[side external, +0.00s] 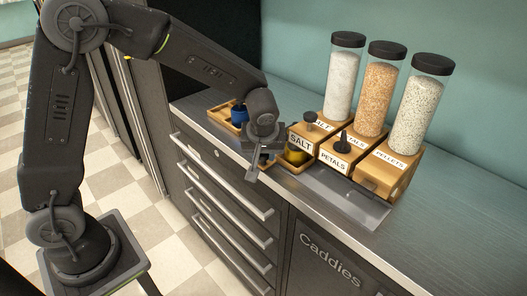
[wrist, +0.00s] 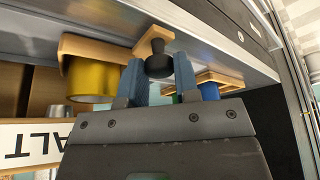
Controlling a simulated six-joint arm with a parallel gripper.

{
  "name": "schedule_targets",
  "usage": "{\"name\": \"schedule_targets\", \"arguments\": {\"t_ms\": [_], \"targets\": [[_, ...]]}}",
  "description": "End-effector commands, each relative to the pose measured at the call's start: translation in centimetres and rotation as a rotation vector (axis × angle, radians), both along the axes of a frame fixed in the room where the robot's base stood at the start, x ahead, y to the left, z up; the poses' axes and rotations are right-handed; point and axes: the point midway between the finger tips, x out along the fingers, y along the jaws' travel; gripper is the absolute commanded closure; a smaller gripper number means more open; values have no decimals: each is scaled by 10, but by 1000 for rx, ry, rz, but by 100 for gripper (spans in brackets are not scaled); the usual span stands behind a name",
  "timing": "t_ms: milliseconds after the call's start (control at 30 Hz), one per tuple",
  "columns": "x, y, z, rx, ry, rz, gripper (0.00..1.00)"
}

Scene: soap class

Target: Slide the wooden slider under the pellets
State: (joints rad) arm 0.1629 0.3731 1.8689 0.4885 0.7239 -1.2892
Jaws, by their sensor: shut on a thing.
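In the wrist view a wooden slider (wrist: 152,40) with a black knob (wrist: 158,60) is between the blue fingers of my gripper (wrist: 159,68). The fingers are shut on the knob. In the side view my gripper (side external: 256,164) is over the counter's front edge, left of the dispensers, and mostly hides the slider. The pellets dispenser (side external: 385,170) is the rightmost wooden block, labelled PELLETS, with a clear tube of pale pellets (side external: 417,113) on top. No black knob shows on its block. My gripper is well left of it.
The petals block (side external: 337,163) and the salt block (side external: 300,141) stand left of the pellets, each with a black knob. A metal tray (side external: 343,200) runs along their front. A yellow cup (side external: 295,156) and a blue cup (side external: 239,114) sit near my gripper. The counter's right is clear.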

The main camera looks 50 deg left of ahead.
Motion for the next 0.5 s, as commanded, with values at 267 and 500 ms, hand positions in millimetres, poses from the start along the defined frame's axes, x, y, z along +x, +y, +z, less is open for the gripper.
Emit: {"name": "schedule_targets", "arguments": {"t_ms": [267, 500], "targets": [[1, -49, 0, -2, -2, -10, 100], [1, -112, 0, -1, -3, -6, 100]]}}
